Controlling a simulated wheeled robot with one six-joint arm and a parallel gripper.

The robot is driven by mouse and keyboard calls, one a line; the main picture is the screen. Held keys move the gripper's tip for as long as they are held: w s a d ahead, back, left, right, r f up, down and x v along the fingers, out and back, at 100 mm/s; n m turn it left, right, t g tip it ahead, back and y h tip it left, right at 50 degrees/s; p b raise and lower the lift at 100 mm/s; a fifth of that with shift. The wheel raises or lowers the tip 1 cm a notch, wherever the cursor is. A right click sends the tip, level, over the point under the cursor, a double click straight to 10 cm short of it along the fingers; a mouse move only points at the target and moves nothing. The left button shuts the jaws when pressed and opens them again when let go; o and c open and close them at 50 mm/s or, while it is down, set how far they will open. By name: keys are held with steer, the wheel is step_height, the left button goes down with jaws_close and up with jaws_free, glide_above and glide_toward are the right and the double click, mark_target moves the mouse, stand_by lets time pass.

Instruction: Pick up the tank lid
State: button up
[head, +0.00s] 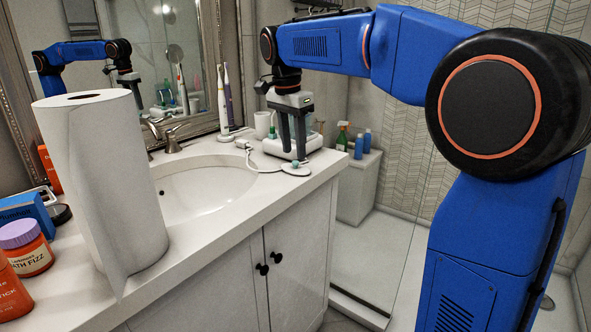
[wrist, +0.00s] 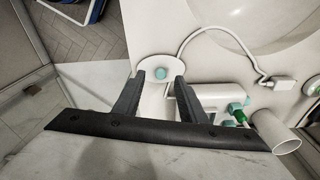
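The tank lid is a small white disc (head: 287,169) with a teal knob, lying on the white counter near its right end. It also shows in the wrist view as a white disc with a teal knob (wrist: 160,73), just beyond the fingertips. My gripper (head: 294,158) points down over it in the head view. In the wrist view my gripper (wrist: 160,82) is open, with one dark finger on each side of the knob and nothing held. Whether the fingers touch the lid cannot be told.
A white appliance base (head: 318,141) with teal parts stands close behind the gripper, and a white cup (wrist: 283,140) is near it. A white cord (head: 258,168) runs along the counter. The sink (head: 205,188) is left, with a large paper roll (head: 105,190) in front.

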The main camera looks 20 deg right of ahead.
mark_target(295, 161)
steer(key=shift+w+d+f, duration=0.1)
steer(key=shift+d+f, duration=0.05)
steer(key=shift+f, duration=0.75)
steer(key=shift+w+d+f, duration=0.1)
steer(key=shift+f, duration=0.75)
jaws_close()
